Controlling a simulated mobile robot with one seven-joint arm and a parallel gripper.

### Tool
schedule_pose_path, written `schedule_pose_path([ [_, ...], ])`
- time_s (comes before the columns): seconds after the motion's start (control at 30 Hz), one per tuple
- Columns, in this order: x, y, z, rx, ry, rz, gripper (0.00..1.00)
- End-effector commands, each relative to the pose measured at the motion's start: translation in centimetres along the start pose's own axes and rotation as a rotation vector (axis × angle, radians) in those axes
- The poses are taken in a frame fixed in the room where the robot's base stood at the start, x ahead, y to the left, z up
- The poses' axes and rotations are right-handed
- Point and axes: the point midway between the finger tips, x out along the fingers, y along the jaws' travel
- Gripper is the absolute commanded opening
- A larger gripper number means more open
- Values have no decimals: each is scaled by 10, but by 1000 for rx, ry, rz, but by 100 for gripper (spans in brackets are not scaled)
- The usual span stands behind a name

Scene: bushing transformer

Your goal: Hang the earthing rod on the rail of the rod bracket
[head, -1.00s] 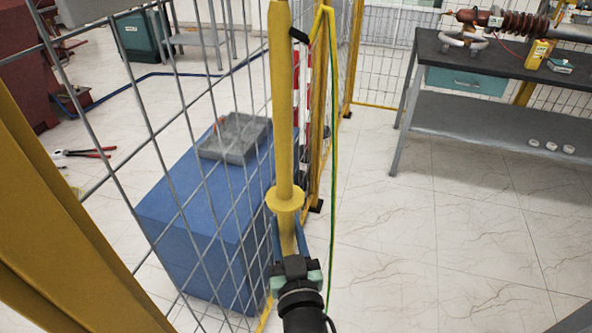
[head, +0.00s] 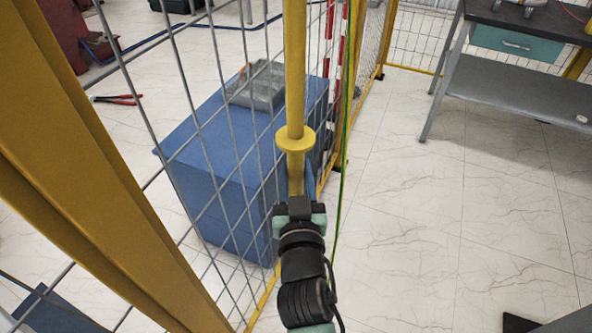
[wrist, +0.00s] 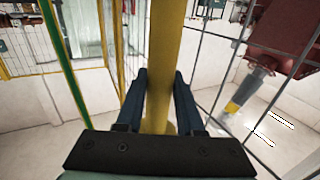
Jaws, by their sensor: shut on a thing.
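The earthing rod (head: 295,70) is a yellow pole with a round collar. It stands nearly upright in the head view, and its top runs out of the frame. My gripper (head: 297,185) is shut on its lower part, below the collar. In the wrist view the rod (wrist: 165,50) passes between the two dark blue fingers of my gripper (wrist: 160,78). A green-yellow cable (head: 343,180) hangs to the right of the rod. I cannot make out the rod bracket or its rail in either view.
A wire mesh fence (head: 190,110) with a thick yellow post (head: 90,170) stands close on the left. Behind it are a blue box (head: 210,170) and a grey tray (head: 255,97). A workbench (head: 520,85) stands at back right.

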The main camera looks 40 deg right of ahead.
Motion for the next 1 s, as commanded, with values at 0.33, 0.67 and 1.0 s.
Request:
schedule_pose_path([
  [0.33,0,0,2,0,7,-1,0],
  [0.67,0,0,3,0,4,-1,69],
  [1.0,-2,0,7,-1,-4,0,72],
])
